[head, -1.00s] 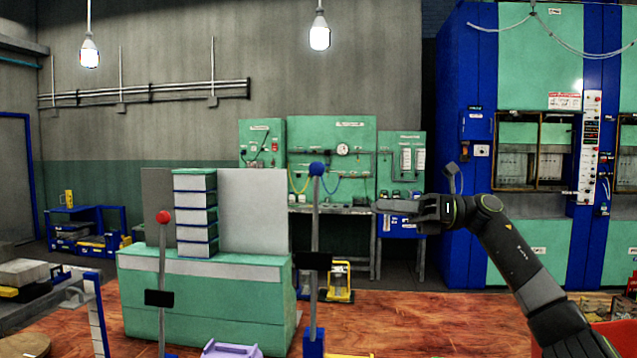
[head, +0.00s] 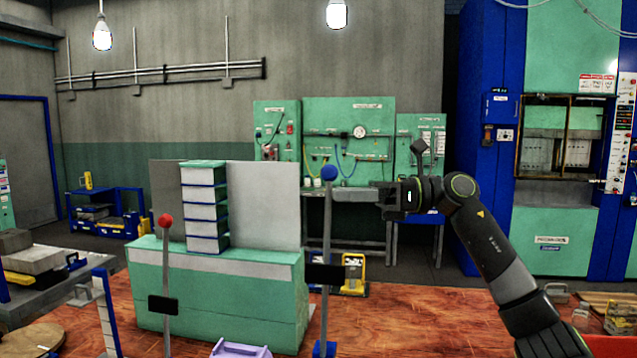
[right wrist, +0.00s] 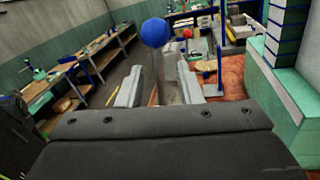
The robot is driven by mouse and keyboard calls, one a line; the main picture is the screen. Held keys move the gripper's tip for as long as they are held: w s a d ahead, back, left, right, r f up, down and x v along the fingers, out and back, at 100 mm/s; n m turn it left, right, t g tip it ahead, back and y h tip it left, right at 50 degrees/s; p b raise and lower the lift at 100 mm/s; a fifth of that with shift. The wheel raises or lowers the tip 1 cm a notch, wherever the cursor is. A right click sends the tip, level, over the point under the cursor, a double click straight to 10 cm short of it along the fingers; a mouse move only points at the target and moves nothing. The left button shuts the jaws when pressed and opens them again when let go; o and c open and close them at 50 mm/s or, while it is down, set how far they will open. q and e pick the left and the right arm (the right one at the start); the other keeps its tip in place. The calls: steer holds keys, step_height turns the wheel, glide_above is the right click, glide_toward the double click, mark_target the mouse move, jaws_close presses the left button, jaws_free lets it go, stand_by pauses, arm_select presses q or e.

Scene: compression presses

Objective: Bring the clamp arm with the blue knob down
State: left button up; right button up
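The blue knob (head: 328,173) tops an upright clamp arm (head: 327,222), a thin grey bar with a black block low on it and a blue base. My right gripper (head: 378,197) is just right of the knob and slightly lower, apart from it in the head view. In the right wrist view the blue knob (right wrist: 155,32) shows beyond the open fingers (right wrist: 158,88), in line with the gap between them. Nothing is held. A second clamp arm with a red knob (head: 165,220) also stands upright, further left. My left gripper is out of view.
A green block (head: 220,300) with a stack of drawers (head: 205,210) and grey panels stands between the clamp arms on the wooden table (head: 420,315). A purple object (head: 240,350) lies at the front edge. The table right of the blue-knob arm is mostly clear.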

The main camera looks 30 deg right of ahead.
steer(key=p+x, duration=0.1)
steer(key=x, duration=0.4)
steer(key=shift+w+a+p, duration=0.1)
steer(key=shift+a+p, duration=0.2)
steer(key=shift+p, duration=0.05)
steer(key=shift+c, duration=0.3)
jaws_close()
